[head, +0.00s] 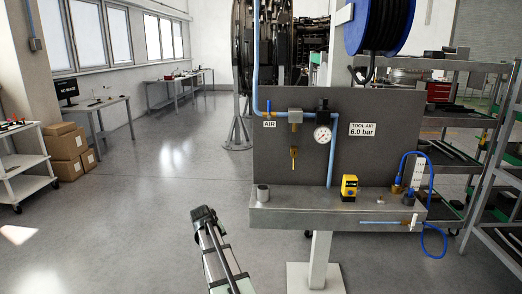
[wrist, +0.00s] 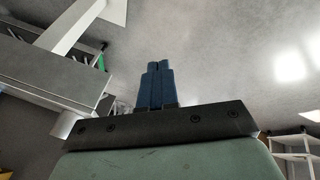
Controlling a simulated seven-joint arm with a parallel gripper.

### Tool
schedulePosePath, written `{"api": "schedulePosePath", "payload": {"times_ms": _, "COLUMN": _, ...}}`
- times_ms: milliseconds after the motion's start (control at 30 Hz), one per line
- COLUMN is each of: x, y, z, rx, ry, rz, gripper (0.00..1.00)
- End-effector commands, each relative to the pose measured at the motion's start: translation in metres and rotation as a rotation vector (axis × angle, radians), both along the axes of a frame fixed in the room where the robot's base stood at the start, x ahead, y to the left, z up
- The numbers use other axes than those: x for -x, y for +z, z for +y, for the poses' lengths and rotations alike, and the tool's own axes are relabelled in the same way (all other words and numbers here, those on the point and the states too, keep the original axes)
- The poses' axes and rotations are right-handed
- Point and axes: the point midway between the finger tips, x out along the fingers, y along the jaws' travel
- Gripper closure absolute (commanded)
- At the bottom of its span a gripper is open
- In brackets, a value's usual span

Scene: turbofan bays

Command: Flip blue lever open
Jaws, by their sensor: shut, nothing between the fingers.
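The small blue lever (head: 268,106) stands upright on the horizontal run of the light-blue air pipe (head: 255,60), just above the AIR label (head: 269,124) on the dark panel. It points up, across the pipe. My gripper (wrist: 157,68) shows its blue fingers in the wrist view, shut together with nothing between them. In the head view my arm rises from the bottom, left of the bench and well below the lever; its fingers are not clear there. My gripper is apart from the lever, which I do not make out in the wrist view.
The dark panel (head: 390,160) carries a brass fitting (head: 294,153) and a gauge (head: 322,134) right of the lever. Left of the panel is open floor.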

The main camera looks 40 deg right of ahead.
Motion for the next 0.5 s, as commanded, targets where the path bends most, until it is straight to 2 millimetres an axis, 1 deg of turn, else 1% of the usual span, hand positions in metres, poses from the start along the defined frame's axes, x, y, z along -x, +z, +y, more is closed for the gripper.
{"api": "schedulePosePath", "payload": {"times_ms": 33, "x": -0.011, "y": 0.019, "z": -0.012, "rx": 0.027, "ry": -0.003, "rz": -0.017, "gripper": 1.00}}
{"api": "schedulePosePath", "payload": {"times_ms": 100, "x": -0.021, "y": 0.042, "z": -0.025, "rx": 0.067, "ry": -0.005, "rz": -0.035, "gripper": 1.00}}
{"api": "schedulePosePath", "payload": {"times_ms": 167, "x": -0.029, "y": 0.063, "z": -0.036, "rx": 0.102, "ry": -0.007, "rz": -0.049, "gripper": 1.00}}
{"api": "schedulePosePath", "payload": {"times_ms": 367, "x": -0.052, "y": 0.137, "z": -0.075, "rx": 0.231, "ry": -0.016, "rz": -0.092, "gripper": 1.00}}
{"api": "schedulePosePath", "payload": {"times_ms": 400, "x": -0.056, "y": 0.153, "z": -0.083, "rx": 0.260, "ry": -0.016, "rz": -0.099, "gripper": 1.00}}
{"api": "schedulePosePath", "payload": {"times_ms": 467, "x": -0.062, "y": 0.177, "z": -0.094, "rx": 0.305, "ry": -0.018, "rz": -0.107, "gripper": 1.00}}
{"api": "schedulePosePath", "payload": {"times_ms": 500, "x": -0.066, "y": 0.195, "z": -0.102, "rx": 0.337, "ry": -0.020, "rz": -0.113, "gripper": 1.00}}
